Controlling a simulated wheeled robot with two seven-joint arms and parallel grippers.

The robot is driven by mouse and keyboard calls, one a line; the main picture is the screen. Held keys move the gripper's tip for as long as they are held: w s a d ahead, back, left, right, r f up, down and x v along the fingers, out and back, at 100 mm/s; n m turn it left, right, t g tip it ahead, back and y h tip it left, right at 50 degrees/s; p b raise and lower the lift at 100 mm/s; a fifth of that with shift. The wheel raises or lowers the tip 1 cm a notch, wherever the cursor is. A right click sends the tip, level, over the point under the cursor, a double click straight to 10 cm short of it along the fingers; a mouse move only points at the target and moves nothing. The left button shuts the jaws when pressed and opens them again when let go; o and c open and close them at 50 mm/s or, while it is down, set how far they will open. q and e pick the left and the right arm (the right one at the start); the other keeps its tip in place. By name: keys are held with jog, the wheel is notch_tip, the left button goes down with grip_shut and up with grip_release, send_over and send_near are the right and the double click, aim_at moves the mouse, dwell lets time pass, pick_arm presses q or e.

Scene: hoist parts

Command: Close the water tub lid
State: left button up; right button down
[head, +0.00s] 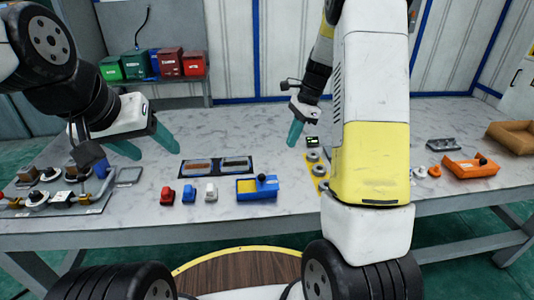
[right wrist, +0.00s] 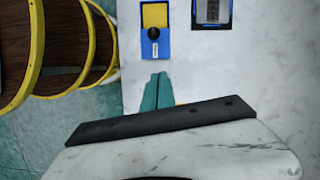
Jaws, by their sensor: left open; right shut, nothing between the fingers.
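A blue box (head: 257,188) with a yellow panel and a black knob sits near the front edge of the table. It also shows at the top of the right wrist view (right wrist: 155,30). My left gripper (head: 150,147) is open and empty above the left part of the table, clear of the box. My right gripper (head: 295,133) is shut and empty, above the table behind and right of the box. Its teal fingers also show in the right wrist view (right wrist: 157,92).
Red, blue and white small blocks (head: 189,193) stand left of the box, with a dark two-part tray (head: 217,167) behind. A loaded grey tray (head: 95,205) is at far left. My right arm hides part of the table.

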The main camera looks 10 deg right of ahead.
send_near(271, 181)
notch_tip(271, 181, down, 3)
jog(key=d, duration=0.1)
jog(key=shift+a+f, duration=0.25)
jog(key=shift+a, duration=0.95)
jog(key=shift+s+a+f, duration=0.15)
jog(key=shift+a, duration=0.5)
jog(key=a, duration=0.7)
jog(key=shift+a, duration=0.5)
